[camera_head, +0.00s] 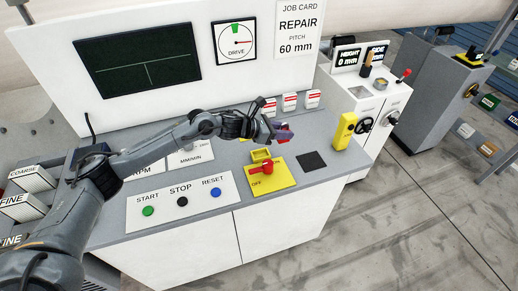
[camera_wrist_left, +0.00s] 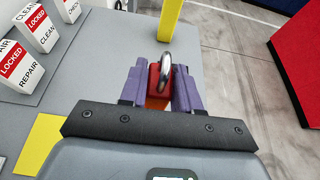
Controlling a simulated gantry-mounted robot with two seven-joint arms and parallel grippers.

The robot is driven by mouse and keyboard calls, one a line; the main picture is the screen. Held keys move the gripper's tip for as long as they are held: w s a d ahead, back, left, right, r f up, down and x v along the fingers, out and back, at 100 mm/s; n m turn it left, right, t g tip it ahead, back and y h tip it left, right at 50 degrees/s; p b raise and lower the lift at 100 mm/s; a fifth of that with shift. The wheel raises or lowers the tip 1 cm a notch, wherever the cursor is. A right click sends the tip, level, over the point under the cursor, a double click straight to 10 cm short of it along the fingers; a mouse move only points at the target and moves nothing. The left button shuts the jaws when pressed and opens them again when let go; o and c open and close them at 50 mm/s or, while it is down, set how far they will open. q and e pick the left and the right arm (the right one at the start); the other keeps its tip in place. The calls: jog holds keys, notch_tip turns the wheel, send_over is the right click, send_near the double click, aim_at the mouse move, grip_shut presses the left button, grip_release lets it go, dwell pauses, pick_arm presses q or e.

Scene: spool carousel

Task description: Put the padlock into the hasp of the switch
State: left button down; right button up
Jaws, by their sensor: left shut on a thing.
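My left gripper (camera_head: 284,134) is above the grey console top, a little beyond and to the right of the switch. It is shut on the red padlock (camera_wrist_left: 154,78), which sits between the purple fingers with its silver shackle (camera_wrist_left: 166,62) showing. In the head view the fingers largely hide the padlock. The switch is a yellow plate (camera_head: 282,184) marked OFF with a red handle (camera_head: 266,168). A yellow raised block (camera_head: 261,155), apparently the hasp, stands at its far edge. A yellow plate corner (camera_wrist_left: 38,143) shows in the left wrist view. My right gripper is not in view.
Several white-and-red tags (camera_head: 289,102) stand behind the gripper. A yellow upright unit (camera_head: 345,131) stands at right. A black square (camera_head: 312,160) lies beside the switch; buttons (camera_head: 182,201) are at left.

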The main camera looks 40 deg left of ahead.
pick_arm(q)
jog(key=s+a+f, duration=0.1)
jog(key=a, duration=0.1)
jog(key=s+a+f, duration=0.3)
jog(key=a, duration=0.1)
jog(key=shift+s+a+f+p, duration=0.15)
jog(key=shift+s+f+p, duration=0.05)
jog(key=shift+f+p, duration=0.1)
jog(key=shift+f, duration=1.95)
jog(key=shift+f, duration=0.15)
jog(key=shift+f, duration=0.1)
jog(key=c, duration=0.8)
grip_release()
